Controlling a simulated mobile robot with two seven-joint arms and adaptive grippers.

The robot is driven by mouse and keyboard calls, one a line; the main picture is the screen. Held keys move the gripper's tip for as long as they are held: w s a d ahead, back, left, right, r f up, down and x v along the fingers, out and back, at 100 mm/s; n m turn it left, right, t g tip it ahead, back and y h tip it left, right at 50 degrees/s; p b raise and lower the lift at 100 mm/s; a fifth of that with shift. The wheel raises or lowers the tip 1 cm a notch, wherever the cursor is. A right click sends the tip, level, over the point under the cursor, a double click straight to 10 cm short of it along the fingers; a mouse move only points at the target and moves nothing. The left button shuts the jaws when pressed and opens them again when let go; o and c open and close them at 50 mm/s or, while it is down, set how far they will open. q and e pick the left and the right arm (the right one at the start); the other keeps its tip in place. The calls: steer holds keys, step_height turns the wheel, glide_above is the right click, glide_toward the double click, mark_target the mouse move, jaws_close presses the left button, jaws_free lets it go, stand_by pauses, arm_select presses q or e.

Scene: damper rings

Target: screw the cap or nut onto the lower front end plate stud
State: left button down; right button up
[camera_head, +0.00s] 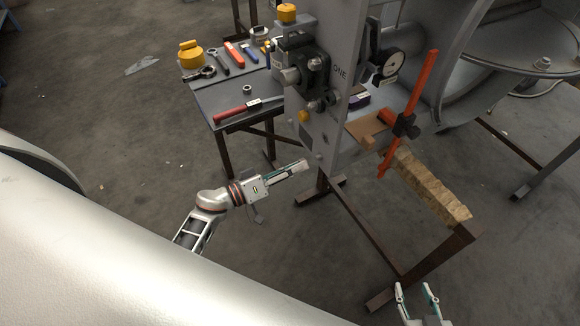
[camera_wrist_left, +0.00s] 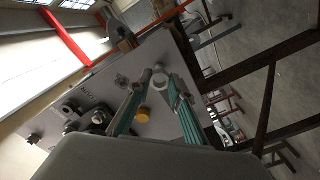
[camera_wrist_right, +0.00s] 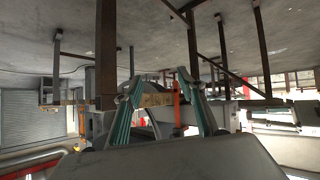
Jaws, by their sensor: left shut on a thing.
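The grey end plate (camera_head: 335,110) stands upright at upper middle in the head view and fills the middle of the left wrist view (camera_wrist_left: 180,60). My left gripper (camera_head: 304,165) is at the plate's lower front corner. Its fingers are shut on a small grey cap or nut (camera_wrist_left: 159,78), seen between the fingertips in the left wrist view. The lower stud is hidden behind the fingertips, so I cannot tell whether the cap touches it. My right gripper (camera_head: 418,290) is open and empty, low at the right, away from the plate.
A tool table (camera_head: 215,100) at the left holds a red-handled tool (camera_head: 240,110), a loose nut (camera_head: 247,90) and several other tools. A dial gauge (camera_head: 390,66), an orange bar (camera_head: 420,90) and a wooden block (camera_head: 430,185) are right of the plate.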

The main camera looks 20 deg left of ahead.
arm_select(q)
steer(key=shift+p+x, duration=0.3)
steer(key=shift+x, duration=0.55)
steer(key=shift+w+d, duration=0.2)
steer(key=shift+w+d+p, duration=0.2)
steer(key=shift+w+p, duration=0.05)
steer(key=shift+p, duration=0.05)
arm_select(e)
steer(key=shift+s+d+r, duration=0.2)
steer(key=shift+s+d, duration=0.05)
steer(key=shift+d, duration=0.15)
steer(key=shift+s, duration=0.1)
arm_select(q)
steer(key=shift+x, duration=0.85)
